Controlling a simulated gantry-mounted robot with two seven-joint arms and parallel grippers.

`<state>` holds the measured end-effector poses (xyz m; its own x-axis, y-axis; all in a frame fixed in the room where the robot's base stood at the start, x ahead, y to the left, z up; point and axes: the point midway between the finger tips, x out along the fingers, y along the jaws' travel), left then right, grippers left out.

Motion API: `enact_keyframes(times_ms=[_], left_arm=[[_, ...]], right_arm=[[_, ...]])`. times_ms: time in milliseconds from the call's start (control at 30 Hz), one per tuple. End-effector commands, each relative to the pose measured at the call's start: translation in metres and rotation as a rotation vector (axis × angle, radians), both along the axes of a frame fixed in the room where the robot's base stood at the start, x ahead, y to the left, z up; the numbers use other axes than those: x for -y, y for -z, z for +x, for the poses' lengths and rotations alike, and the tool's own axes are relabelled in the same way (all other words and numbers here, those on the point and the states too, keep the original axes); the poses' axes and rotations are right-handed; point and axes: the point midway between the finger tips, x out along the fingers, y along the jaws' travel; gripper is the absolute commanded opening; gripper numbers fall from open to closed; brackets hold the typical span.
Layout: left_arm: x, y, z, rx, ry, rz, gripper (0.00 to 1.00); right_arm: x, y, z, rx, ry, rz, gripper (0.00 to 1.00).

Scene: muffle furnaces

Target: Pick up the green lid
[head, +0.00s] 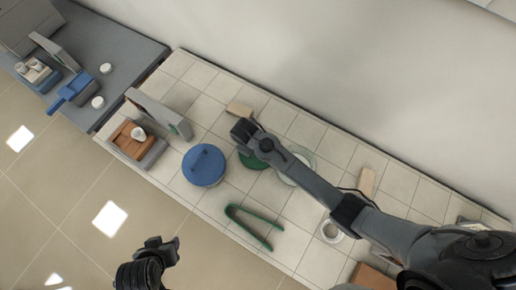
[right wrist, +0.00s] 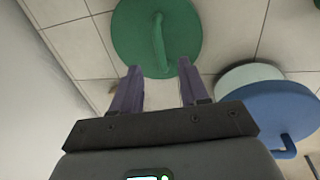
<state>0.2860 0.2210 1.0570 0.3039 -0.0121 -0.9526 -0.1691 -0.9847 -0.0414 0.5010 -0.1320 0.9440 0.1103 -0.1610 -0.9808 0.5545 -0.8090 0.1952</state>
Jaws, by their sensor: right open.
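The round green lid (right wrist: 130,32) with a raised bar handle lies on the white tiled bench in the right wrist view. In the head view, the green lid (head: 256,163) is partly hidden under my right arm. My right gripper (right wrist: 158,82) is open and empty, its two fingers apart and pointing toward the lid, with the handle between their lines. It also shows in the head view (head: 243,129), above the bench near the lid's far side. My left gripper (head: 163,250) is over the floor in front of the bench, apart from everything; its jaw opening is unclear.
A round blue lid (head: 203,165) lies left of the green one. A pale round dish (head: 299,168) sits right of it, partly behind my arm. Green tongs (head: 249,226) lie nearer the front edge. An open furnace (head: 158,112) stands at the bench's left end.

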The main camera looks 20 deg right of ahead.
Motion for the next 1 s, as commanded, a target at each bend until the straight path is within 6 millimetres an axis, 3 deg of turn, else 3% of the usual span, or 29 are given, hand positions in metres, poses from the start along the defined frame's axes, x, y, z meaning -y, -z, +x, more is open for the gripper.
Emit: enact_keyframes(times_ms=[267, 600, 933, 1000], left_arm=[[0.003, -0.001, 0.001, 0.002, -0.005, -0.011, 0.43], [0.004, -0.001, 0.001, 0.003, -0.008, -0.016, 0.43], [0.002, 0.0, 0.001, 0.003, -0.002, -0.007, 0.43], [0.002, 0.0, 0.001, 0.002, -0.001, -0.005, 0.43]], right_arm=[[0.003, 0.016, 0.001, -0.002, 0.0, -0.001, 0.44], [0.009, 0.055, 0.006, 0.0, -0.001, 0.0, 0.44], [0.01, 0.061, 0.006, 0.001, 0.0, 0.001, 0.44], [0.01, 0.061, 0.006, 0.0, 0.0, 0.0, 0.35]])
